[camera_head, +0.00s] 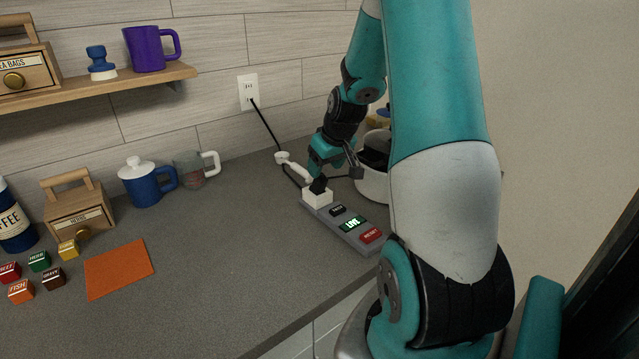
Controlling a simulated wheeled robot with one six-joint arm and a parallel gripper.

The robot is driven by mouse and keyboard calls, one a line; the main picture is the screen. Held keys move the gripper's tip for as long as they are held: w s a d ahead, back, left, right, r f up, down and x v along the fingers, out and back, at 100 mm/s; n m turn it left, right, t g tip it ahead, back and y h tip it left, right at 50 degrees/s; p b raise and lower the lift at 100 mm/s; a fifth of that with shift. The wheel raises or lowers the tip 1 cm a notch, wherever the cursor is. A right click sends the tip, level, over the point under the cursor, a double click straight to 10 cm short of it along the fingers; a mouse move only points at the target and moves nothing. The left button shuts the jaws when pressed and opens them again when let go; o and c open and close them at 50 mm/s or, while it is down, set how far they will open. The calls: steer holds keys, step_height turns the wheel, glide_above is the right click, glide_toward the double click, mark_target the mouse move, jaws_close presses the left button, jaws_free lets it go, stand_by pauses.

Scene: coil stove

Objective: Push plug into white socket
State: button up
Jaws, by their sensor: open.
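The white socket (316,198) is a raised white block at the far left end of a grey power strip (333,225) on the counter. My gripper (319,182) points down right above the socket, with its jaws open. A small dark piece shows at the socket's top between the fingers; it may be the plug or a fingertip, and I cannot tell which. How far any plug sits in the socket is hidden by the gripper.
A black cord (267,125) runs from the wall outlet (248,92) down behind the strip, near a white handled item (292,166). A white pot (373,183) stands right of my gripper.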

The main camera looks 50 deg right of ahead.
steer(key=shift+w+p+x, duration=0.15)
steer(key=shift+p+x, duration=0.3)
steer(key=shift+x, duration=1.25)
steer(key=shift+w+p+x, duration=0.1)
steer(key=shift+p+x, duration=0.35)
steer(key=shift+x, duration=1.3)
steer(key=shift+r, duration=0.15)
steer(key=c, duration=1.1)
step_height(320, 180, up, 19)
steer(key=b, duration=0.2)
steer(key=g+y+p, duration=0.1)
steer(key=g+p, duration=0.3)
steer(key=p, duration=0.2)
glide_toward(319, 186)
steer(key=w+f, duration=0.1)
steer(key=f, duration=0.2)
steer(key=w+d+f, duration=0.1)
steer(key=f, duration=0.3)
steer(key=w+d+f, duration=0.1)
steer(key=f, duration=0.2)
steer(key=shift+w+f, duration=0.15)
steer(key=shift+f, duration=0.15)
